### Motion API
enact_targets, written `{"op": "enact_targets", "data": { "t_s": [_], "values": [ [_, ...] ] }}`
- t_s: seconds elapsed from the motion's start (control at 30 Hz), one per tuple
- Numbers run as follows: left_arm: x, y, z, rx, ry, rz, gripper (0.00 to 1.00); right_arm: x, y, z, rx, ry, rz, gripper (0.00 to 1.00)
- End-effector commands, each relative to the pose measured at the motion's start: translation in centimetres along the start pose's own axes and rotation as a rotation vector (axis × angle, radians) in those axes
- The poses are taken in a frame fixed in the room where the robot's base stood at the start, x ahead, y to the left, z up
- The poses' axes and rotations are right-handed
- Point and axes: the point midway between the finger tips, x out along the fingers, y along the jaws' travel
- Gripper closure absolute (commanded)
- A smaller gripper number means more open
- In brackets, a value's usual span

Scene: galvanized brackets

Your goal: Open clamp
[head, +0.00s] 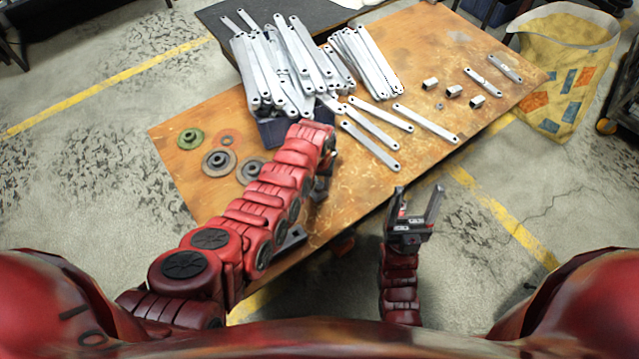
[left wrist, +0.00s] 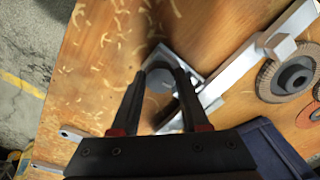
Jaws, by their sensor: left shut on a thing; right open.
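My left gripper (left wrist: 160,80) is shut on a grey round-ended part of the clamp, which shows between its fingertips in the left wrist view. The clamp's metal bar (left wrist: 238,68) runs from there toward the upper right, over the wooden table top. In the head view my left gripper (head: 322,186) points down near the table's front edge, mostly hidden by my left arm. A grey metal piece (head: 293,238) shows beside the arm at that edge; I cannot tell if it belongs to the clamp. My right gripper (head: 418,200) is open and empty, in front of the table.
A large pile of galvanized brackets (head: 290,60) lies at the back of the table (head: 440,70). Loose brackets (head: 425,123) and small metal blocks (head: 454,91) lie right of it. Grinding discs (head: 219,162) lie at the left. A yellow bin (head: 560,60) stands at the far right.

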Motion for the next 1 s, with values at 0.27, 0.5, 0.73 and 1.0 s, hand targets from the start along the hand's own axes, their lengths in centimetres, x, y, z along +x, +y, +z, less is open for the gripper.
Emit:
{"op": "enact_targets", "data": {
  "t_s": [0.27, 0.5, 0.73, 1.0],
  "values": [
    [0.5, 0.1, -0.1, -0.371, 0.005, 0.003, 1.0, -2.4, -0.1, 0.4, 0.0, 0.0, 0.0, 0.35],
    [0.5, 0.1, -0.1, -0.834, 0.003, 0.004, 1.0, -4.7, -0.2, 0.8, 0.0, 0.0, 0.0, 0.35],
    [0.5, 0.1, -0.1, -1.275, 0.001, 0.004, 1.0, -7.0, -0.3, 1.2, 0.0, 0.0, 0.0, 0.35],
    [0.0, 0.0, 0.0, -1.328, 0.0, 0.001, 0.35, -6.6, -0.3, 1.1, 0.0, 0.0, 0.0, 0.35]
  ]
}}
